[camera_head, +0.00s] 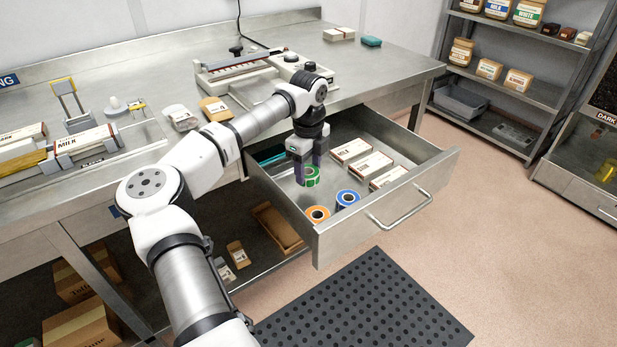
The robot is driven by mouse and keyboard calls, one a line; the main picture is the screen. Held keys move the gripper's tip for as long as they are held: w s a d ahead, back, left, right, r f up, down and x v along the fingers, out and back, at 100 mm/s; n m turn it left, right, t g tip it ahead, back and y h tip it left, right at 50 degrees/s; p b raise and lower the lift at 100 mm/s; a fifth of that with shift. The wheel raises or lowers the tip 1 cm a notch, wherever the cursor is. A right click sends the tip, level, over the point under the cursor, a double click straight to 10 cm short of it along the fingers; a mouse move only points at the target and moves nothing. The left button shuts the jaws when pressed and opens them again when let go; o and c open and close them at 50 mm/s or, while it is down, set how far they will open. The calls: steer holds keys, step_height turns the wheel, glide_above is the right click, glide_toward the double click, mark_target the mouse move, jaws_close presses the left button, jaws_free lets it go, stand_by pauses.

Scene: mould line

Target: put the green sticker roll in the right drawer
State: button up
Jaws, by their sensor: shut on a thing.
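The green sticker roll (311,176) is between the fingers of my gripper (308,172), which is shut on it. The gripper points down inside the open right drawer (330,245). Whether the roll touches the drawer floor or hangs just above it I cannot tell. The drawer is pulled out from under the steel bench. An orange roll (317,214) and a blue roll (347,198) lie near its front wall, apart from the green roll.
Several white boxes (351,150) lie along the drawer's right side. A teal item (268,154) is at its back left. A sealing machine (240,72) stands on the bench above. A shelf rack (505,85) is at the right. Bare drawer floor shows left of the rolls.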

steer(key=shift+f, duration=1.9)
steer(key=shift+f, duration=0.15)
steer(key=o, duration=1)
steer(key=shift+c, duration=0.2)
step_height(320, 180, up, 12)
steer(key=shift+r+b, duration=0.2)
steer(key=shift+b, duration=0.15)
